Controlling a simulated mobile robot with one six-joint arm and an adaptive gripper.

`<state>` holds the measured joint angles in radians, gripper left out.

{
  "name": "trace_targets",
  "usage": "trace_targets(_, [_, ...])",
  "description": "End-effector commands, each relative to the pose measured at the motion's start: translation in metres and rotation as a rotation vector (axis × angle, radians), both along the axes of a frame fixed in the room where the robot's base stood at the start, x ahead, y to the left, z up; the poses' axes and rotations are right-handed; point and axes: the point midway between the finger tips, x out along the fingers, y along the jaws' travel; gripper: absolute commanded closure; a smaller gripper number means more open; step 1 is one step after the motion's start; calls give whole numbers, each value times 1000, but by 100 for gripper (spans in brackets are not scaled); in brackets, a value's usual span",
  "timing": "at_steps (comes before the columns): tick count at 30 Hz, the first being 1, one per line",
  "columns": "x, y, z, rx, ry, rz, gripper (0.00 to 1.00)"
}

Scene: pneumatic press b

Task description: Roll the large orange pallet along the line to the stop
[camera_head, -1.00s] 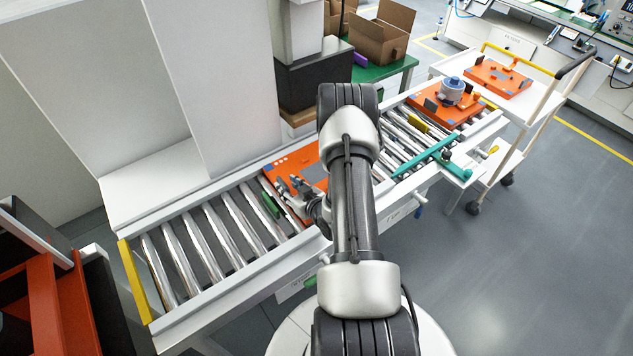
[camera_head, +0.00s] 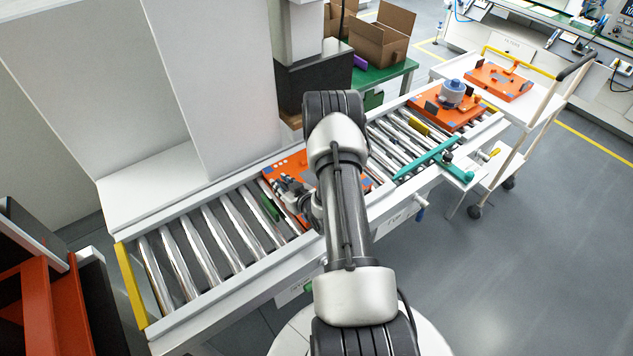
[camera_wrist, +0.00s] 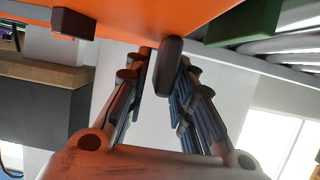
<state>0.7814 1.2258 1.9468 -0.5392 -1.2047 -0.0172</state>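A large orange pallet (camera_head: 284,167) lies on the roller line, partly hidden behind my arm, with a green block (camera_head: 270,208) on its left edge. Its orange surface (camera_wrist: 165,15) fills the top of the wrist view. My gripper (camera_head: 287,187) is over this pallet. In the wrist view my gripper (camera_wrist: 164,68) has its fingers on either side of a dark upright post (camera_wrist: 170,66). A gap shows on the left of the post, and the right finger looks close to it. A yellow end plate (camera_head: 131,285) closes the line's left end.
Bare rollers (camera_head: 205,240) lie left of the pallet. A teal bar (camera_head: 428,159) crosses the line on the right. Beyond it sits another orange pallet (camera_head: 430,112) with a blue-grey motor (camera_head: 452,92). A white cart (camera_head: 530,112) carries a third pallet (camera_head: 490,76).

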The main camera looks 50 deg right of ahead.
Motion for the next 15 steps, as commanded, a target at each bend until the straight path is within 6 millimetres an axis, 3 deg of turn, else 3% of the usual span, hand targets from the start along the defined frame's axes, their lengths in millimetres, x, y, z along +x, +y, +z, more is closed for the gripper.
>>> trace_targets(9, [0, 0, 0, 0, 0, 0, 100])
trace_targets(15, [2, -2, 4, -10, -9, 1, 100])
